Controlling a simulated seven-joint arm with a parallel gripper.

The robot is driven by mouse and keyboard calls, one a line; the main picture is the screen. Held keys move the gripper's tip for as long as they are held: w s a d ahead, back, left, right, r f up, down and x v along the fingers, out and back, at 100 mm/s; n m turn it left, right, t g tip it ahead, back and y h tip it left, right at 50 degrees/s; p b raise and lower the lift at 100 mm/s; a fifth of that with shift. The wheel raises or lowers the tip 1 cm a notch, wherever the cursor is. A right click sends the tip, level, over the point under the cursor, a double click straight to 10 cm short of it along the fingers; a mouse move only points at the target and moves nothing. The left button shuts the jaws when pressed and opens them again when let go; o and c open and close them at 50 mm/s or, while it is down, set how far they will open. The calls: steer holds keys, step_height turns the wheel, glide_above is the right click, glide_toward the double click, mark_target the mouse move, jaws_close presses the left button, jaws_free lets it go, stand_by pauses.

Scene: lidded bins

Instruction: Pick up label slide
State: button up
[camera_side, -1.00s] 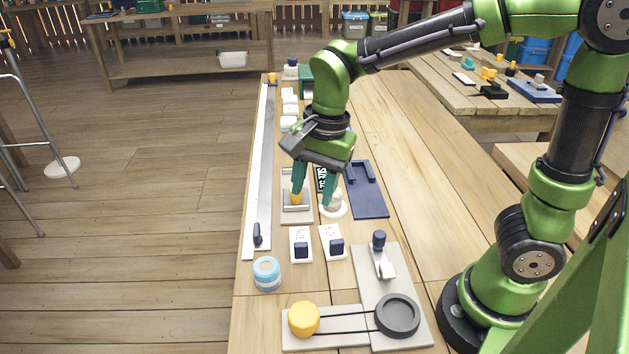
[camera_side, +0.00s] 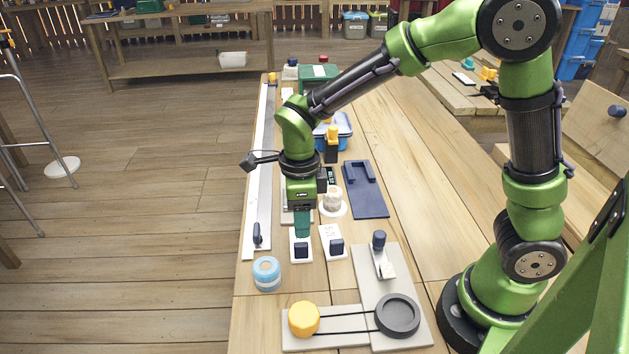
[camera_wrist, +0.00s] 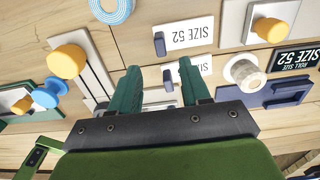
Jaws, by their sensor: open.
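Two white label slides with navy handles lie side by side on the bench, the left one (camera_side: 301,256) and the right one (camera_side: 333,242) in the side view. My gripper (camera_side: 302,232) points down at the far end of the left slide; its fingers overlap in this view. In the wrist view, my gripper (camera_wrist: 160,66) has its teal fingers apart. A navy handle (camera_wrist: 168,81) and part of a white slide show between them, with nothing clearly gripped. The other slide (camera_wrist: 190,36), printed "SIZE 52", lies just beyond the fingertips. I cannot tell whether the fingers touch the handle.
A whitish roll (camera_side: 332,198) stands on a round base behind the slides, beside a navy tray (camera_side: 371,201). A blue tape ring (camera_side: 266,274) lies front left. A grey plate (camera_side: 377,297) with a yellow knob (camera_side: 304,319) and dark disc is in front.

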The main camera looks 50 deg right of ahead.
mark_target(301, 244)
step_height(301, 244, down, 9)
steer(key=shift+w+r, duration=0.1)
steer(key=shift+w, duration=0.05)
jaws_close()
stand_by(0.5)
